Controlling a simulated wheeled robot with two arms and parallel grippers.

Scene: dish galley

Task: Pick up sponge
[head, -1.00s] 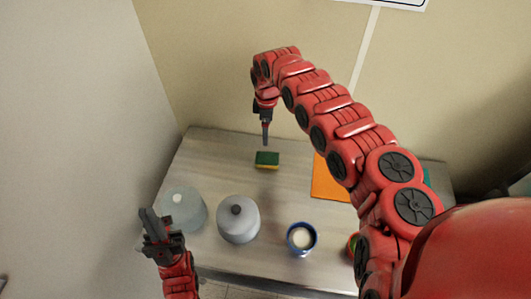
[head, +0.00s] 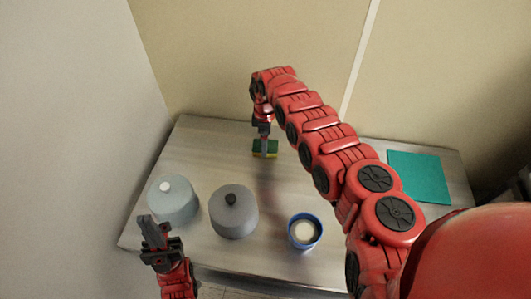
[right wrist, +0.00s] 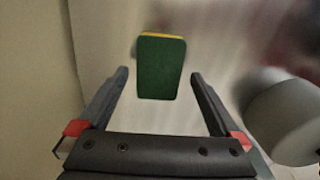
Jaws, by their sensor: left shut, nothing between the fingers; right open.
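The sponge (head: 271,154), green on top with a yellow layer below, lies on the metal table toward the back. In the right wrist view the sponge (right wrist: 161,68) shows its green face, ahead of and between the open fingers. My right gripper (head: 263,148) comes down from above over the sponge and hides part of it. In the right wrist view my right gripper (right wrist: 158,75) is open with nothing clamped. My left gripper (head: 148,228) is shut and empty at the lower left, near the table's front left edge.
A pale blue lidded pot (head: 174,203) and a grey lidded pot (head: 233,214) stand at the front left of the table (head: 208,145). A blue cup (head: 304,231) with pale contents stands right of them. A teal mat (head: 419,176) lies at the right.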

